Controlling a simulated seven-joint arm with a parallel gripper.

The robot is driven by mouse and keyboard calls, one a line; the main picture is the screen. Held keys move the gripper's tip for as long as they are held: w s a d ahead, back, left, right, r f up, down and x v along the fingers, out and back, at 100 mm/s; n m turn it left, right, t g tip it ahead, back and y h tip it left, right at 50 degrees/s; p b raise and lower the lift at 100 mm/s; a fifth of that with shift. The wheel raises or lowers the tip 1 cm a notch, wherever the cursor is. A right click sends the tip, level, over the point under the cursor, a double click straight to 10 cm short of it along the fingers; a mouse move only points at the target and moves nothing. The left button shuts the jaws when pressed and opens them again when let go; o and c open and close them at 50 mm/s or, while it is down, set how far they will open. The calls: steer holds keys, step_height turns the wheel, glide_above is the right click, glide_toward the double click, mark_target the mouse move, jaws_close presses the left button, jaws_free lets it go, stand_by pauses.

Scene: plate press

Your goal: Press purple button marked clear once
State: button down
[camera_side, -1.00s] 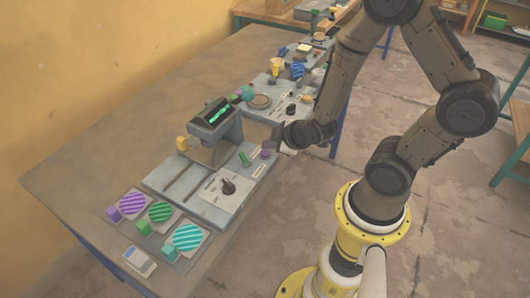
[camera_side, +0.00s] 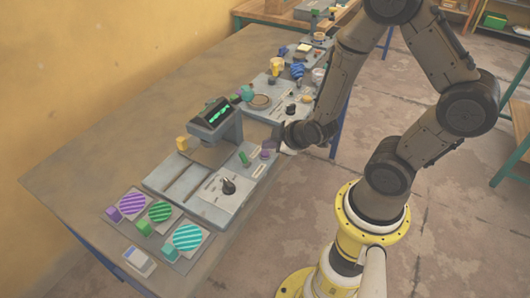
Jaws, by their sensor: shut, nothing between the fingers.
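The purple button (camera_side: 265,154) sits at the right end of the plate press's control panel (camera_side: 232,203), near the table's front edge. A white label lies beside it, but its lettering is too small to read. My gripper (camera_side: 286,151) is shut and empty, just to the right of the purple button. The fingertips are small here and partly hidden by my wrist, so I cannot tell whether they touch the button.
A green button (camera_side: 244,159) and a black knob (camera_side: 228,186) share the panel. The press head (camera_side: 214,122) with a green-lit display stands behind. Striped discs (camera_side: 187,237) and coloured blocks lie at the front left. Another grey station (camera_side: 262,104) stands farther back.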

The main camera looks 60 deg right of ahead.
mark_target(269, 158)
steer(key=shift+f, duration=0.15)
steer(key=shift+f, duration=0.3)
steer(key=shift+f, duration=0.4)
stand_by(0.8)
steer(key=shift+r, duration=0.8)
steer(key=shift+r, duration=2.55)
